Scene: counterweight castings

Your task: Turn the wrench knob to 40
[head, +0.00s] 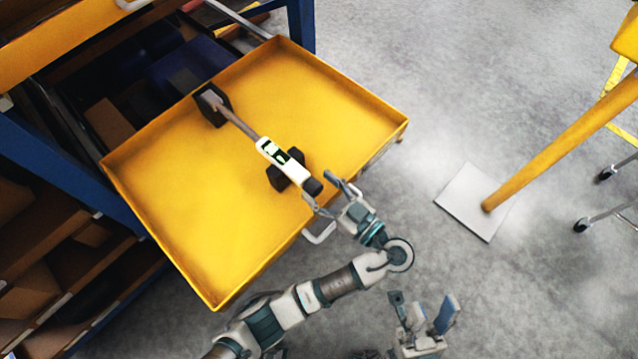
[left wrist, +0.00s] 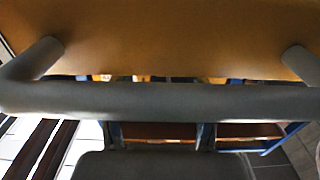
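The wrench (head: 238,122) lies across the yellow drawer on black cradles (head: 282,178), with a white body and a green display (head: 272,152). The display reading is too small to make out. Its dark knob (head: 313,186) is at the end nearest me, by the drawer's front edge. My left gripper (head: 319,188) has its fingers apart at the knob's end; I cannot tell whether they touch it. The left wrist view shows neither wrench nor knob. My right gripper (head: 423,305) is open and empty, low in the head view, away from the drawer.
The pulled-out yellow drawer (head: 180,215) has raised rims. Its handle (head: 320,236) is just below my left gripper and fills the left wrist view as a grey bar (left wrist: 160,100). A yellow post on a pale base plate (head: 470,205) stands right. Grey floor lies between.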

